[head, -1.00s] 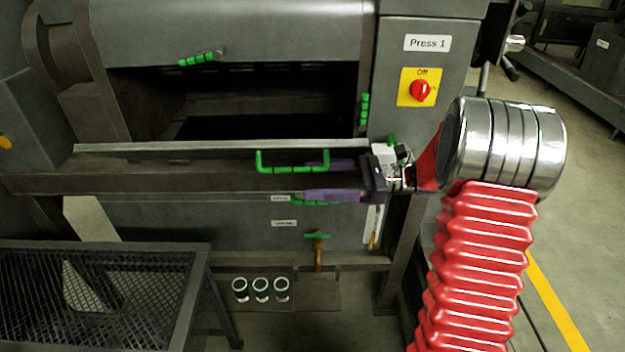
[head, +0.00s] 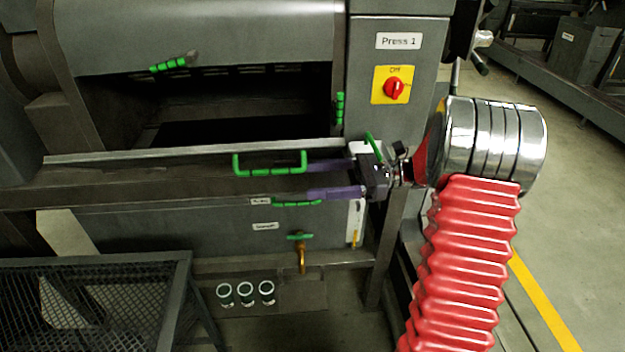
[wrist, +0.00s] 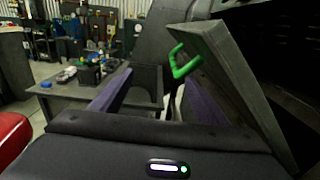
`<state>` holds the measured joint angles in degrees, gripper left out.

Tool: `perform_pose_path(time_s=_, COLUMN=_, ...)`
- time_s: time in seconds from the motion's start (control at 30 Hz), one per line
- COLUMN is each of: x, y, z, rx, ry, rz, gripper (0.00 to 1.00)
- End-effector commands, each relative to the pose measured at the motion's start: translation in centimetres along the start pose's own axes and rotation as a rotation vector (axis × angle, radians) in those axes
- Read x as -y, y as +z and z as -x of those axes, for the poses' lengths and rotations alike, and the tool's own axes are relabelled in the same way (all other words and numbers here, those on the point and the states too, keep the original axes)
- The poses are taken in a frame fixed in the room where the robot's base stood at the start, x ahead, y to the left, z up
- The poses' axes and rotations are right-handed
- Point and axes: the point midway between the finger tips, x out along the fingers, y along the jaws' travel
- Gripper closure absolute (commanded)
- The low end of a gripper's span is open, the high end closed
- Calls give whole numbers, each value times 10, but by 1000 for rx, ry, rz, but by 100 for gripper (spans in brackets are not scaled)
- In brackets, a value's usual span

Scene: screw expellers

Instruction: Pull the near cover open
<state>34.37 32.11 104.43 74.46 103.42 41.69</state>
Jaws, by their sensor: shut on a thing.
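The near cover (head: 200,152) of Press 1 is a long grey panel along the lower front of the dark opening, with a green handle (head: 270,172) on it. In the wrist view the cover (wrist: 238,85) shows as a tilted panel at the right, with its green handle (wrist: 185,62) ahead of the jaws. My gripper (head: 312,180) reaches in from the right, its two purple fingers at the handle's right end. The fingers look apart, one higher and one lower. The contact with the handle is not clearly visible.
The control box with a red switch (head: 395,88) stands above right of my gripper. A brass tap (head: 301,258), several small cups (head: 245,294) and a mesh rack (head: 80,300) are below.

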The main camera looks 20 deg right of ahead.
Motion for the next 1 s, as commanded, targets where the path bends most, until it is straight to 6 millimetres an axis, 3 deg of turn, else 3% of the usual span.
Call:
perform_pose_path(time_s=0.1, x=-3, y=5, z=8, rx=9, ry=7, rz=8, gripper=51)
perform_pose_path(time_s=0.13, x=-3, y=5, z=9, rx=8, ry=8, rz=8, gripper=56)
perform_pose_path(time_s=0.17, x=-3, y=5, z=10, rx=9, ry=9, rz=8, gripper=69)
perform_pose_path(time_s=1.0, x=-1, y=1, z=50, rx=7, ry=7, rz=0, gripper=69)
